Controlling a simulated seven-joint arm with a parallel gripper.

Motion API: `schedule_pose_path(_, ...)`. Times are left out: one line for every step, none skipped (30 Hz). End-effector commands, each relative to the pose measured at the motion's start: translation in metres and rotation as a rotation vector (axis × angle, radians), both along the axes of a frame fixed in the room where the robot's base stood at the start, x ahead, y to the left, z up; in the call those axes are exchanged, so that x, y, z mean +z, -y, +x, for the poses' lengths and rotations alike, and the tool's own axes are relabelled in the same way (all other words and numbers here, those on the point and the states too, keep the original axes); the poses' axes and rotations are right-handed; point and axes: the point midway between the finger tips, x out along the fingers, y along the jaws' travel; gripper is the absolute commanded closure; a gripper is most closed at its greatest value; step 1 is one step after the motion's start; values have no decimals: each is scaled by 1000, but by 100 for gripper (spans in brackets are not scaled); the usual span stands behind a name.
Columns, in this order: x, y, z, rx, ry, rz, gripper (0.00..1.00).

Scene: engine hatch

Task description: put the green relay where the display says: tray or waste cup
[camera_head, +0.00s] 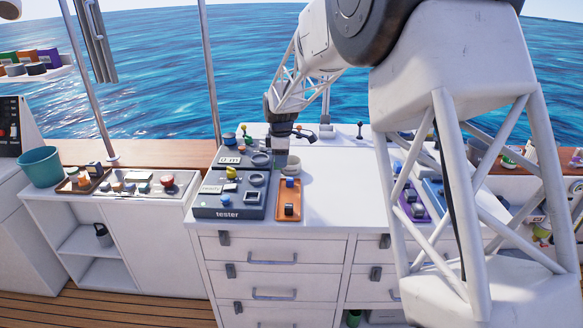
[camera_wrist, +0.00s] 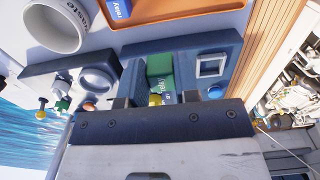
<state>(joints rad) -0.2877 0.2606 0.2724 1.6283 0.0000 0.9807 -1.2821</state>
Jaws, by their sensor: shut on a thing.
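The green relay (camera_wrist: 160,68) shows in the wrist view, between the dark fingers of my gripper (camera_wrist: 157,100), which is shut on it. Behind it is the dark blue tester, which I cannot tell apart from contact with it. In the head view my gripper (camera_head: 281,148) is at the back right of the tester (camera_head: 228,211), and the relay cannot be made out. The tester's small display (camera_head: 212,188) is too small to read. The orange tray (camera_head: 289,183) is right of the tester and holds a blue relay (camera_head: 289,208). The white waste cup (camera_wrist: 58,30) stands behind the tray.
A second dark unit (camera_head: 230,161) with a display and a ring sits behind the tester. A purple tray (camera_head: 412,204) lies farther right, partly behind my arm. The white counter (camera_head: 340,190) between the trays is clear. A teal bucket (camera_head: 41,167) stands far left.

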Motion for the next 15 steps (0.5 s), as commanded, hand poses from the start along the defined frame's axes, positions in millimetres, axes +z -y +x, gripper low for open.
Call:
schedule_pose_path(-1,3,11,-2,0,0,98)
schedule_pose_path(-1,5,18,-2,0,0,98)
schedule_pose_path(-1,7,26,-1,1,0,98)
schedule_pose_path(-1,8,32,-1,1,0,98)
schedule_pose_path(-1,10,38,-1,1,0,98)
schedule_pose_path(-2,12,46,-1,0,0,98)
schedule_pose_path(-2,14,51,-2,0,0,98)
schedule_pose_path(-2,16,57,-2,0,0,98)
schedule_pose_path(-2,18,65,-2,0,0,98)
schedule_pose_path(-2,20,71,-2,0,0,98)
schedule_pose_path(-3,22,77,-1,1,0,98)
schedule_pose_path(-3,24,85,-1,1,0,98)
schedule_pose_path(-4,26,91,-1,1,0,98)
schedule_pose_path(-4,28,96,-1,0,0,98)
schedule_pose_path(-5,31,104,-2,0,0,98)
